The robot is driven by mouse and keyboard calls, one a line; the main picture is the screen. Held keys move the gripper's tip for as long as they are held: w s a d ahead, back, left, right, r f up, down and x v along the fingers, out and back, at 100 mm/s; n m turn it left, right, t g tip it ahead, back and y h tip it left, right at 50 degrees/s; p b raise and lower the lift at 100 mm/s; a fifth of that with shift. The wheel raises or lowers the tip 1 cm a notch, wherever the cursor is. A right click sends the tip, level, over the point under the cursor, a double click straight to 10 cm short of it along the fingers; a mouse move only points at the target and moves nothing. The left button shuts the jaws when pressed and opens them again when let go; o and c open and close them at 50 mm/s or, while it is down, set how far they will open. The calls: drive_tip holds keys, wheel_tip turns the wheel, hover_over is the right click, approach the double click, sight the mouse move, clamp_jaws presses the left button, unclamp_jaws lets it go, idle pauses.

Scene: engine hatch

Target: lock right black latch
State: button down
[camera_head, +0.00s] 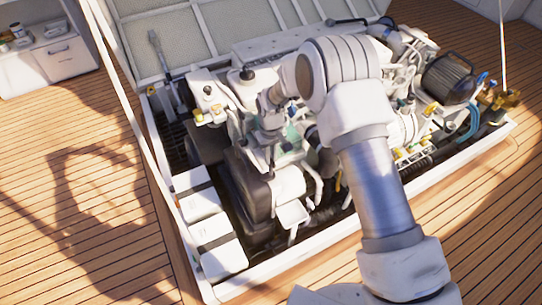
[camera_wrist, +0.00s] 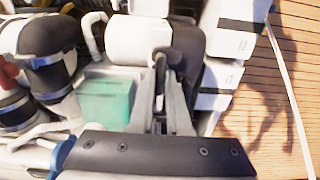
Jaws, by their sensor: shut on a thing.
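My gripper (camera_wrist: 164,92) points down into the open engine hatch, and in the wrist view its two grey fingers are close together. They are shut on a dark, curved lever, which looks like the right black latch (camera_wrist: 172,56). The lever stands beside a white cylinder (camera_wrist: 135,40). In the head view my gripper (camera_head: 271,152) is near the middle of the engine bay, above a black box-shaped part with a white cylinder at its front. The latch cannot be made out there, and the fingertips are small and partly hidden by engine parts.
A green translucent tank (camera_wrist: 103,100) is left of my fingers in the wrist view. White boxes with black straps (camera_head: 203,205) line the left inside edge of the hatch. The raised hatch lid (camera_head: 175,45) stands behind. The wooden deck (camera_head: 80,215) at left is clear.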

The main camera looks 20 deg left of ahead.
drive_tip(key=c, duration=0.9)
unclamp_jaws()
wheel_tip(320, 180, up, 18)
drive_tip(key=p, duration=0.4)
drive_tip(key=shift+f+p, duration=0.25)
drive_tip(key=shift+p, duration=0.05)
